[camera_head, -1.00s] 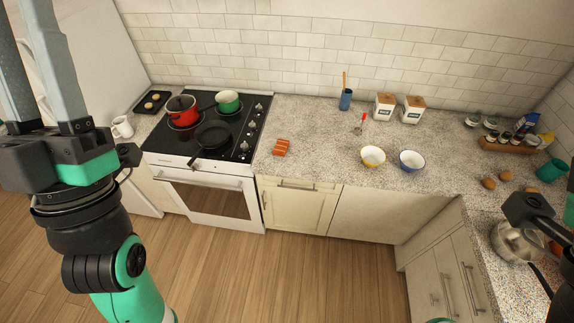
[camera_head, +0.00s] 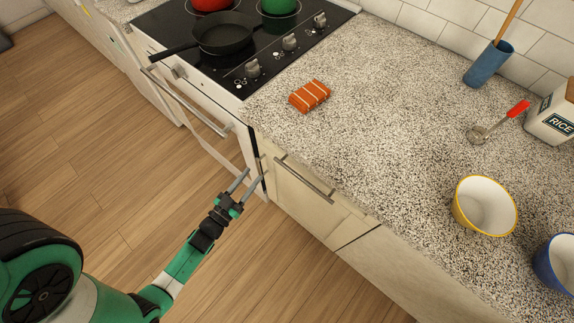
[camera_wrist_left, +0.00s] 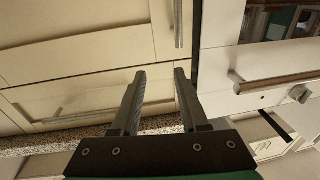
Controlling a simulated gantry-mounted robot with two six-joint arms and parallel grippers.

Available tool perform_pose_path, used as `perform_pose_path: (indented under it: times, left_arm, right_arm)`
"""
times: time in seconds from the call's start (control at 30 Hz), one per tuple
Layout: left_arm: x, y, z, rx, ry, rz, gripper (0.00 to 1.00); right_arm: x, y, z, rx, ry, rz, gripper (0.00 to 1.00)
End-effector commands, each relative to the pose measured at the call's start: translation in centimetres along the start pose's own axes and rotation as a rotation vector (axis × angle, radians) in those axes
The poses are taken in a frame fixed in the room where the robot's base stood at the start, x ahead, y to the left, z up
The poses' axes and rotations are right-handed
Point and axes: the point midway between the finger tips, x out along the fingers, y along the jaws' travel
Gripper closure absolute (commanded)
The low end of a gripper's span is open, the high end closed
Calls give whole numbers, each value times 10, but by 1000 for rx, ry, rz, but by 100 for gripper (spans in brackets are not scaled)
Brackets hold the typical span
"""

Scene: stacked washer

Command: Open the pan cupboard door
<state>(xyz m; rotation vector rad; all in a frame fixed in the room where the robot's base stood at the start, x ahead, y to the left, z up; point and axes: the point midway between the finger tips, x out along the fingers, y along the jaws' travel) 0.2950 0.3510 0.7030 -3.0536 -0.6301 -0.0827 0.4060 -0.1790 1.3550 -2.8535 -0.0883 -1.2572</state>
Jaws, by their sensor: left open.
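The pale cream pan cupboard door (camera_wrist_left: 75,42) is shut, in the cabinet beside the oven. In the left wrist view, which looks upside down, its upright bar handle (camera_wrist_left: 179,22) is at the top, near the door's edge. My left gripper (camera_head: 256,172) is open and empty in front of this cabinet, close to the oven side. In the wrist view its fingertips (camera_wrist_left: 160,73) point toward the handle's end but lie apart from it in the picture. The gap in depth is hard to tell. My right gripper is out of view.
A drawer with a bar handle (camera_head: 303,180) is above the door. The oven handle (camera_head: 187,103) sticks out close beside my left gripper. The countertop (camera_head: 390,120) overhangs the cabinet and holds bowls and an orange packet (camera_head: 310,96). The wooden floor in front is clear.

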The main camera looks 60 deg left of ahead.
Motion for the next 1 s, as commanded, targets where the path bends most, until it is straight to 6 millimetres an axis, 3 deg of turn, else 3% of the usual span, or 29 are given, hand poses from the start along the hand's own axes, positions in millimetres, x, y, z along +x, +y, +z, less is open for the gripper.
perform_pose_path:
  times: [0.03,0.1,0.43,1.0]
  left_arm:
    - [-15,-5,38,-6,-28,-27,56]
    - [-27,-10,55,-11,-50,-53,56]
    - [-23,-17,58,-12,-51,-76,56]
    - [81,-24,64,-11,-50,-75,56]
  right_arm:
    - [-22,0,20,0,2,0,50]
    - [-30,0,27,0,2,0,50]
    - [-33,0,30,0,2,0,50]
    - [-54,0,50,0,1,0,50]
